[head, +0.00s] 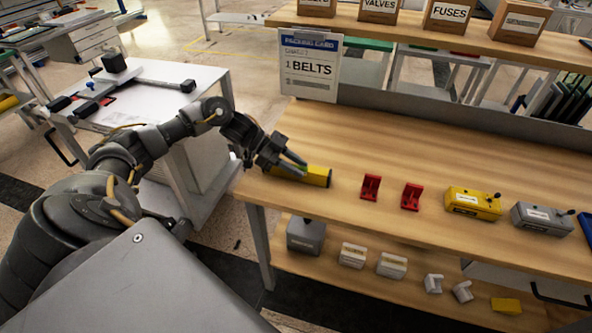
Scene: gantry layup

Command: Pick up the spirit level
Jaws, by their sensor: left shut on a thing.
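The spirit level (318,177) is a yellow bar with a dark end. It lies at the left end of the wooden workbench, near the front edge. My left gripper (297,165) reaches in from the left and is shut on the spirit level, with its fingers at the bar's left part and top. The fingers hide some of the bar. I cannot tell whether the bar is clear of the bench top. My right gripper is not in view.
Two red brackets (371,187) stand right of the level, then a yellow box (473,203) and a grey box (542,218) with levers. A packing card (309,65) reading BELTS stands behind. A lower shelf (330,265) holds several small items.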

